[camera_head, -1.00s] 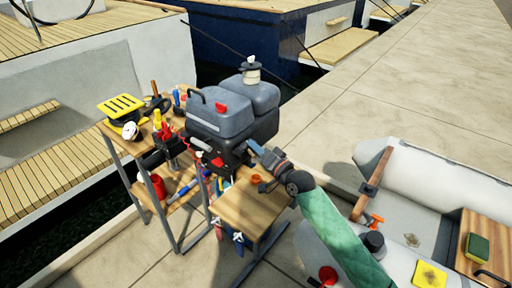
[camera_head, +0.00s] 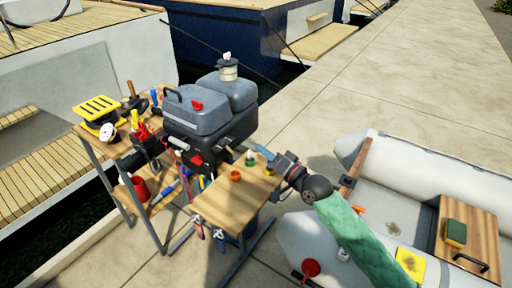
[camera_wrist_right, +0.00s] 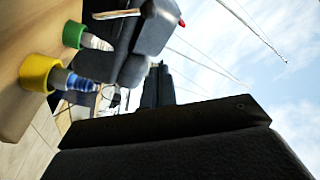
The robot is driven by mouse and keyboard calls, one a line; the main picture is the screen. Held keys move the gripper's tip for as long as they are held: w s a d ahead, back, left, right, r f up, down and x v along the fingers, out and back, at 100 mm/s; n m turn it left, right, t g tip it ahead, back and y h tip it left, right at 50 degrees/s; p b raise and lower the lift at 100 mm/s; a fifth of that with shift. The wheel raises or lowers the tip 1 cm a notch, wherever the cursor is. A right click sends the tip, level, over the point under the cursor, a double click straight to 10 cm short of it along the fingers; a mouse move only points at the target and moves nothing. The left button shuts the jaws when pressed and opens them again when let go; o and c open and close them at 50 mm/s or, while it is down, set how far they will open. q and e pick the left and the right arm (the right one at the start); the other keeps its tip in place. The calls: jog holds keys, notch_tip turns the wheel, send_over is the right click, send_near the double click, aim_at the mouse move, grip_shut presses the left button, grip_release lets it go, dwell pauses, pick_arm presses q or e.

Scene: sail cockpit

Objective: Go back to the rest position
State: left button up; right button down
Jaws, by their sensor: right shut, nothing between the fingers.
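My right gripper (camera_head: 266,153) is shut and empty at the end of my green-sleeved right arm. In the head view it is just above the right side of the small wooden table (camera_head: 216,203), close to the grey case with jerrycans. In the right wrist view its dark body (camera_wrist_right: 165,122) fills the lower part of the picture. A green-ringed item (camera_wrist_right: 76,36) and a yellow-ringed item (camera_wrist_right: 42,74) stand on the wood beside it there. My left gripper does not show in the head view.
A wooden bench (camera_head: 110,157) with tools is at the left. A grey inflatable boat (camera_head: 425,150) lies at the right. Open pavement (camera_head: 400,70) stretches behind.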

jog(key=shift+s+d, duration=0.2)
dwell(0.3)
